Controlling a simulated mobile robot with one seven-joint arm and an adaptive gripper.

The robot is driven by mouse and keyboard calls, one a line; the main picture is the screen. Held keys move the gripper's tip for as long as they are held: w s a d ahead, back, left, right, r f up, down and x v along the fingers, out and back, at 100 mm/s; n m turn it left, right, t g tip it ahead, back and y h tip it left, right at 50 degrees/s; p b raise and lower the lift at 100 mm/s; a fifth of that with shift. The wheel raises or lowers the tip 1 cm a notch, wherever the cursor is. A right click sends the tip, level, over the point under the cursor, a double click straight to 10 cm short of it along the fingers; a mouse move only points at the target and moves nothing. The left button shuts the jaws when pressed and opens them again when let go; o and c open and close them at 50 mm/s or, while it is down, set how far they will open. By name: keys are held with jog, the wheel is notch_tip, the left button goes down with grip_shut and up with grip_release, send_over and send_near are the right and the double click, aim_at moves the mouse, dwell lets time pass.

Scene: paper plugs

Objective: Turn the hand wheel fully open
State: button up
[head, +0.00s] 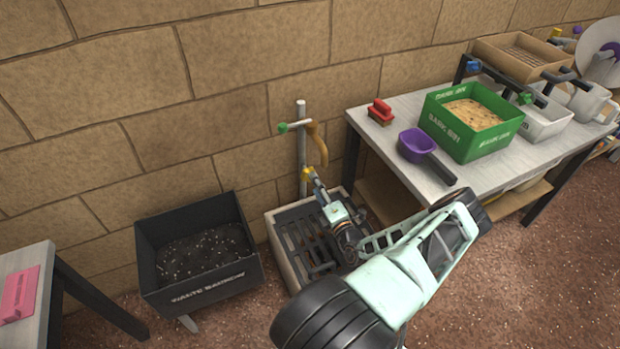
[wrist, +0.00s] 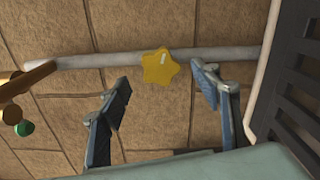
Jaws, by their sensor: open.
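The hand wheel (wrist: 159,67) is a yellow, star-shaped knob on a grey standpipe (wrist: 95,58). In the head view the hand wheel (head: 307,174) sits low on the upright pipe (head: 302,150) against the wall, partly hidden by my gripper. My gripper (head: 318,183) reaches toward it from the front. In the wrist view my gripper (wrist: 160,80) is open, with one finger on each side of the wheel in the picture. No finger visibly touches the wheel, and the remaining depth between them is hard to tell.
A brass spout (head: 319,146) and a green-tipped lever (head: 284,127) are above the wheel. A slatted drain basin (head: 276,238) stands below. A black bin (head: 150,262) is to the left. A table (head: 357,122) with a green bin (head: 480,145) and purple scoop (head: 414,146) is right.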

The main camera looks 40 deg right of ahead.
aim_at(307, 172)
jog(key=shift+w, duration=0.15)
jog(key=b+x, duration=0.1)
jog(key=x, duration=0.2)
jog(key=shift+w+d, duration=0.15)
jog(key=shift+w, duration=0.15)
dwell(0.3)
jog(key=c, duration=1.2)
jog(key=shift+o, duration=0.2)
